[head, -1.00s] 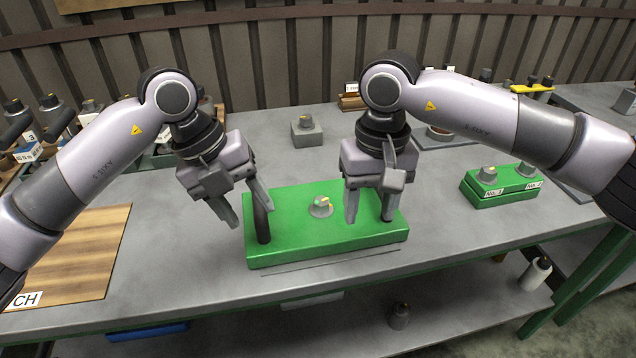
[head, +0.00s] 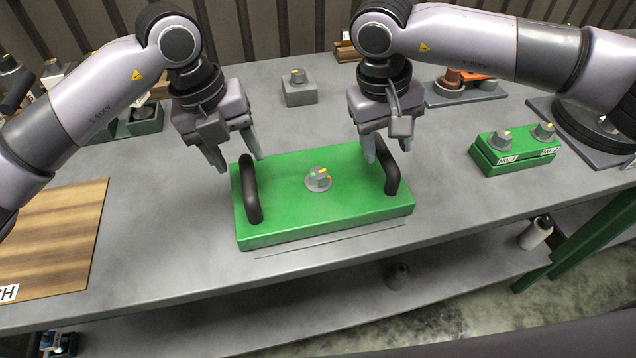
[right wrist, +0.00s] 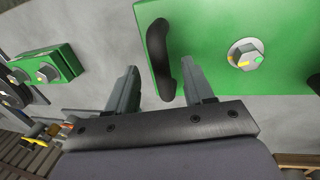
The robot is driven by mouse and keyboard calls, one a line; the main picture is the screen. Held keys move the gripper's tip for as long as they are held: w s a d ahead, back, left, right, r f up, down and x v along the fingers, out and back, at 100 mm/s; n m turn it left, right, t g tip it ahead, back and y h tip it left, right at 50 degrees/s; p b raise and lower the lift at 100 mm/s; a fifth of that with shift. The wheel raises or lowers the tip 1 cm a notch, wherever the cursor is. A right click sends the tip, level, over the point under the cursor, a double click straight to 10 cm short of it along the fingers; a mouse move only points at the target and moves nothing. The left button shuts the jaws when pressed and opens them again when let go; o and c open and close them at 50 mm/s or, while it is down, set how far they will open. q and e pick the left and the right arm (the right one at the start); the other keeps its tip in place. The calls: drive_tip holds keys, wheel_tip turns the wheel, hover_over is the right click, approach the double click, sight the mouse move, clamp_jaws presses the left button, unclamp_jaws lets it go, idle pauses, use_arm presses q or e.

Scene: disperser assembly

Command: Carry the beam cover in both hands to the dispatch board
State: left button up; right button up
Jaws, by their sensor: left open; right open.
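The beam cover is a green slab (head: 290,222) with a black handle at each end and a grey knob (head: 318,179) in its middle. It lies flat on the grey table. My left gripper (head: 236,164) is open and empty, above and behind the left handle (head: 250,190). My right gripper (head: 384,158) is open, close behind the right handle (head: 390,168). In the right wrist view the handle (right wrist: 160,58) stands ahead of and between the open fingers (right wrist: 163,88). A wooden board (head: 60,245), its label partly cut off, lies at the left; it may be the dispatch board.
A smaller green block (head: 515,152) with two knobs sits to the right. A grey block (head: 299,90) with a knob stands behind the cover. A lower shelf (head: 330,290) holds a bottle (head: 536,233). Bare table lies between cover and wooden board.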

sight(245, 165)
use_arm(q)
drive_tip(key=shift+w+d+f, duration=0.1)
drive_tip(key=shift+d+f, duration=0.05)
drive_tip(key=shift+f, duration=0.7)
drive_tip(key=shift+s+d+f, duration=0.1)
drive_tip(key=shift+d+f, duration=0.1)
drive_tip(key=shift+f, duration=0.65)
drive_tip(key=shift+w+d+f, duration=0.1)
drive_tip(key=shift+d+f, duration=0.05)
drive_tip(key=shift+f, duration=0.7)
use_arm(e)
drive_tip(key=shift+w+d+f, duration=0.1)
drive_tip(key=shift+d+f, duration=0.15)
drive_tip(key=shift+f, duration=1)
drive_tip(key=shift+d+f, duration=0.25)
drive_tip(key=shift+f, duration=1)
use_arm(q)
clamp_jaws()
use_arm(e)
clamp_jaws()
use_arm(q)
drive_tip(key=shift+w+r, duration=0.15)
drive_tip(key=shift+r, duration=0.1)
use_arm(e)
drive_tip(key=shift+w+r, duration=0.15)
